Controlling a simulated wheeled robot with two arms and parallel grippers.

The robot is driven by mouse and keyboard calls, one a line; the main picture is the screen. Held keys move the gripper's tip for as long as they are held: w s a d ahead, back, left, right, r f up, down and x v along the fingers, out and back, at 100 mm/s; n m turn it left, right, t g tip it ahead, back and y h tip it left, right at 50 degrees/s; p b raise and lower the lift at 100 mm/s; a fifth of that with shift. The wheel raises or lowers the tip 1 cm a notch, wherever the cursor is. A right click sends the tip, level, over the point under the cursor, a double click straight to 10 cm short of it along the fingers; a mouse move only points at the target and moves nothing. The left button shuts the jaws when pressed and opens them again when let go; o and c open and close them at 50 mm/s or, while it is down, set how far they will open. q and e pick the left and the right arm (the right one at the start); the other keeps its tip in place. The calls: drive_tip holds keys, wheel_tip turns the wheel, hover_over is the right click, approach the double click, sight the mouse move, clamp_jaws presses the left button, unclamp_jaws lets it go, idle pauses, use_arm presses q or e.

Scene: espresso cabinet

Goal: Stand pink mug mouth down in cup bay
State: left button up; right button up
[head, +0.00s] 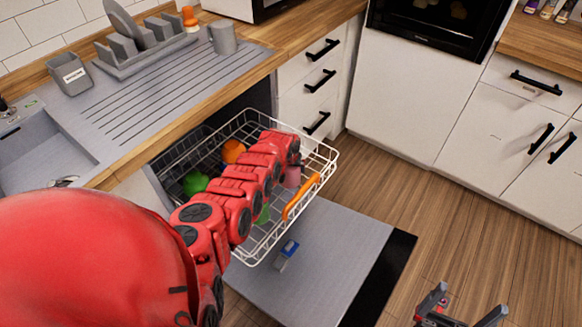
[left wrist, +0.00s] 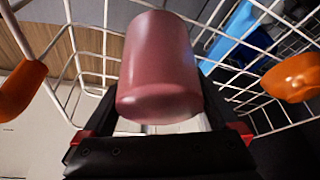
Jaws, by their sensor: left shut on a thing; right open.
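The pink mug (left wrist: 160,65) fills the middle of the left wrist view, between the dark fingers of my left gripper (left wrist: 155,110). A smooth, closed end of the mug faces the camera, and its mouth is hidden. In the head view the mug (head: 291,177) shows partly below my red left arm, at the right part of the white wire rack (head: 250,262), near its orange handle (head: 300,198). I cannot tell whether it touches the wires. My left fingers are hidden there. My right gripper (head: 470,300) is open and empty over the floor, at the lower right.
The rack is pulled out above the open dishwasher door (head: 335,240). A green mug (head: 195,183) and an orange mug (head: 233,151) sit in the rack; another green thing (head: 262,214) is partly hidden by my arm. A blue thing (left wrist: 235,40) shows beyond the wires. Floor at right is clear.

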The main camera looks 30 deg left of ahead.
use_arm(q)
drive_tip(key=shift+f+b, duration=0.35)
drive_tip(key=shift+b, duration=0.05)
idle(0.4)
drive_tip(key=o, duration=1.3)
drive_tip(key=shift+r, duration=0.1)
